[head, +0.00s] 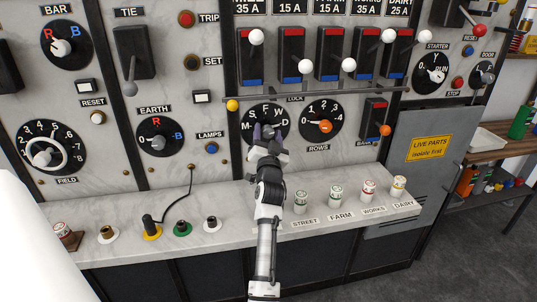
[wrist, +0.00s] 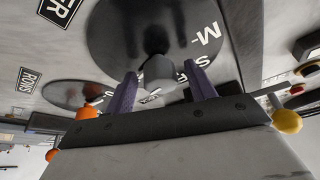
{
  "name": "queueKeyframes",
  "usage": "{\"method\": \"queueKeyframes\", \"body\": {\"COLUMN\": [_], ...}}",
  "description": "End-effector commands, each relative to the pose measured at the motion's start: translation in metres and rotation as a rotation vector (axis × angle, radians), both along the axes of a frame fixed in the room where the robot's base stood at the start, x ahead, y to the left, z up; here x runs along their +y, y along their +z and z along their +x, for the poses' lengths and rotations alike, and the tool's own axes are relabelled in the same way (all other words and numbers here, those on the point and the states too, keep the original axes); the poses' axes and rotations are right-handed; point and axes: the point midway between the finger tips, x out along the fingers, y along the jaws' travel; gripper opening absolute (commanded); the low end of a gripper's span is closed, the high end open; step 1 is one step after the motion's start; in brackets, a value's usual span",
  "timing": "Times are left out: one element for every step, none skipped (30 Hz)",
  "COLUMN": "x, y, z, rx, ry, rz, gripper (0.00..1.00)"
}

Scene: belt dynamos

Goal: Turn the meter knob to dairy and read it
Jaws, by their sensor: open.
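The meter dial (head: 250,112) is a black disc lettered S, F, W, M and D on the panel. In the wrist view the dial (wrist: 110,40) fills the top, with the grey meter knob (wrist: 157,74) at its middle. My gripper (head: 267,131) is in front of the dial and hides the knob in the head view. In the wrist view my gripper (wrist: 160,82) is open, with one purple finger on each side of the knob. Whether the fingers touch it, and where the knob points, I cannot tell.
The rows dial (head: 321,119) with an orange knob is just right of the meter dial. A horizontal lock bar (head: 320,95) with a yellow ball end (head: 232,104) runs above. Several switch levers stand over it. Small labelled posts line the ledge (head: 250,225) below.

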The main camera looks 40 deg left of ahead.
Motion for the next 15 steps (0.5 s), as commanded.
{"method": "queueKeyframes", "body": {"x": [-0.004,-0.007,-0.011,-0.015,-0.019,-0.024,-0.027,-0.031,-0.037,-0.040,-0.044,-0.049,-0.052,-0.055,-0.059], "y": [-0.006,-0.008,-0.010,-0.013,-0.016,-0.019,-0.020,-0.023,-0.026,-0.028,-0.030,-0.033,-0.035,-0.037,-0.038], "z": [-0.007,-0.010,-0.015,-0.020,-0.025,-0.031,-0.036,-0.040,-0.047,-0.051,-0.056,-0.061,-0.065,-0.069,-0.074], "rx": [-0.001,-0.001,-0.001,-0.001,-0.002,-0.002,-0.002,-0.002,-0.003,-0.001,-0.002,-0.002,-0.002,-0.001,-0.002], "ry": [0.000,0.001,0.001,0.002,0.001,0.001,0.001,0.001,0.001,0.002,0.001,0.000,0.001,0.002,0.000], "rz": [-0.001,-0.002,-0.002,-0.001,-0.001,-0.002,-0.002,-0.002,-0.002,-0.003,-0.002,-0.003,-0.001,-0.003,-0.003], "gripper": [0.55,0.55,0.55,0.55,0.55,0.55,0.55,0.55,0.55,0.55,0.55,0.55,0.55,0.55,0.55]}}
